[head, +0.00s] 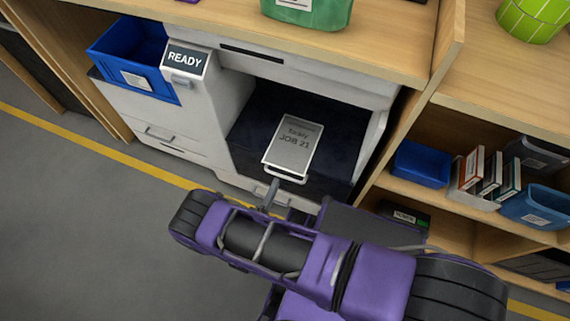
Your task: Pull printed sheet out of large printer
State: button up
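The large printer (212,97) is light grey, with a READY sign (185,61) on its front and a dark open bay at its right. The printed sheet (296,143) lies in the bay, grey-white with a dark header and the words JOB 21. A pale wire-like loop (287,176) shows at its front edge. My purple arm crosses the foreground. Of my gripper, a grey finger-like part (271,192) shows just below and left of the loop, seemingly apart from it. The rest is hidden behind the arm, so its opening is unclear.
A blue bin (132,62) sits on the printer's left side. A wooden counter (385,35) overhangs the bay, with a green container (308,12) on it. Shelves at right hold blue bins (422,164) and boxes. Grey floor with a yellow line (110,152) is clear at left.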

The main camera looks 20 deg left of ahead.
jog(key=shift+w, duration=3)
grip_shut()
